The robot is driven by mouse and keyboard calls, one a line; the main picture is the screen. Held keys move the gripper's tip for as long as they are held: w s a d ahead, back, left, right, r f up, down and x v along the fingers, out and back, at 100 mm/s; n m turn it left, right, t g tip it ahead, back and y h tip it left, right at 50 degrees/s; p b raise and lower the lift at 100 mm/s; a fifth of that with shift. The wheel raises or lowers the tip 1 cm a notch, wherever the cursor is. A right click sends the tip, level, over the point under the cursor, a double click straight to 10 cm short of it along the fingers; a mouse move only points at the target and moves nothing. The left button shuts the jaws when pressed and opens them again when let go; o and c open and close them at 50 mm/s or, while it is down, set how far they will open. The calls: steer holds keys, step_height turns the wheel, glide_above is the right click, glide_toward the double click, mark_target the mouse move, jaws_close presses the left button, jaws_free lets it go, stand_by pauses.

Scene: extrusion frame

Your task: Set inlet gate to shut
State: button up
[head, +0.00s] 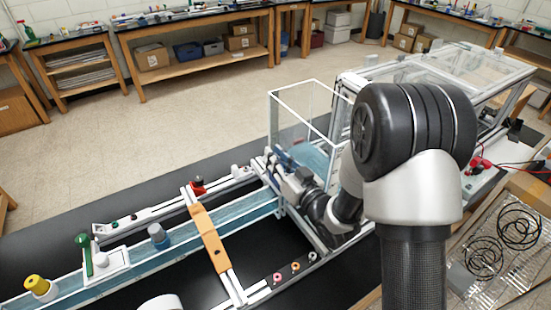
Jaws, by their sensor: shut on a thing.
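My gripper (284,170) is at the right end of the long water channel (258,205), close to the clear tank (297,122). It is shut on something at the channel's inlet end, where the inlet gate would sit. The gripper and wrist cover most of that spot, so the gate's shape and its position cannot be made out. The fingertips are small and partly hidden from this view.
An orange-tan crosspiece (209,238) spans the channel. A green-handled part (84,250), a blue-grey cylinder (158,236), a yellow-topped knob (38,286) and a red knob (197,186) stand along the rig. Coiled black cables (518,228) lie at right.

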jaws_close()
steer(key=shift+f, duration=0.1)
step_height(320, 180, down, 5)
steer(key=b, duration=0.6)
steer(key=shift+s+f+b, duration=0.1)
steer(key=shift+f+b, duration=0.1)
steer(key=shift+b, duration=0.15)
steer(key=shift+a, duration=0.1)
steer(key=o, duration=0.5)
jaws_free()
steer(key=shift+o, duration=0.9)
steer(key=shift+r, duration=0.1)
